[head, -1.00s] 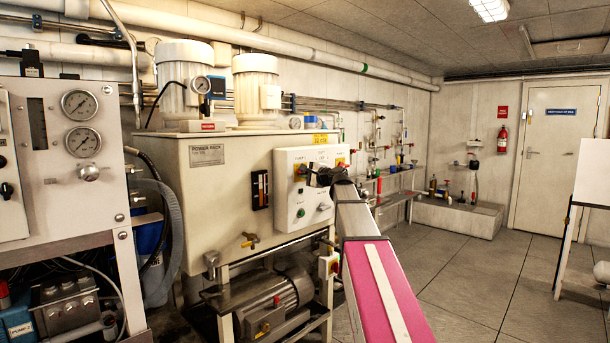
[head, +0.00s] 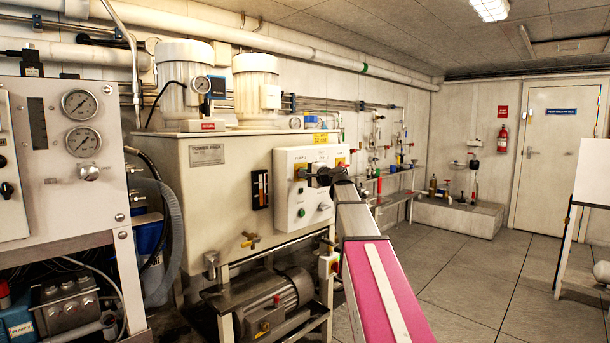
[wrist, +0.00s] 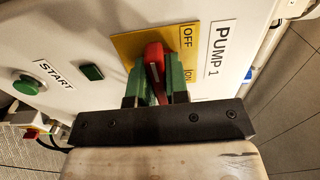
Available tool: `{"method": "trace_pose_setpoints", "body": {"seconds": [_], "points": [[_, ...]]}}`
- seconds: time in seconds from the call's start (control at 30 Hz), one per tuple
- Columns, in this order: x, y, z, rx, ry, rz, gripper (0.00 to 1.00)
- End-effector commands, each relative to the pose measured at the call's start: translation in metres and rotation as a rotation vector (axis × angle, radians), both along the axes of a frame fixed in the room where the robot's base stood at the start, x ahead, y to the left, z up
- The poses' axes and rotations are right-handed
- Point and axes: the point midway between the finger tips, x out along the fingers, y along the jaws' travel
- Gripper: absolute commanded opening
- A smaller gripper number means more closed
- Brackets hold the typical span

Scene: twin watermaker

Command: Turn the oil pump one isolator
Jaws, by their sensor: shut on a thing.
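The pump one isolator is a red rotary handle (wrist: 153,65) on a yellow plate (wrist: 125,45) with OFF and ON marks, beside a PUMP 1 label (wrist: 221,48) in the wrist view. My gripper (wrist: 154,82) has its green fingers on both sides of the red handle, shut on it. The lower part of the handle is hidden between the fingers. In the head view my gripper (head: 322,176) is at the white control box (head: 292,205), and my arm hides part of the box's right side.
A green START button (wrist: 26,85) and a small dark green button (wrist: 92,72) are on the same panel. The power pack tank (head: 215,180) stands behind the box, with a motor (head: 275,298) below. Open floor (head: 470,270) lies to the right.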

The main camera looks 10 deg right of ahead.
Motion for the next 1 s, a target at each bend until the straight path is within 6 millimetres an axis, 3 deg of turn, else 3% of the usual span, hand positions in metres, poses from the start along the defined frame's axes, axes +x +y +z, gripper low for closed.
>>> {"method": "trace_pose_setpoints", "body": {"seconds": [0.03,0.1,0.47,1.0], "points": [[0.0,0.001,-0.001,-0.005,-0.001,0.002,0.25],[0.0,0.001,-0.001,-0.004,-0.001,0.002,0.4],[-0.005,-0.003,0.0,-0.002,0.0,0.0,0.4],[-0.077,-0.054,-0.001,-0.002,0.0,0.0,0.4]]}}
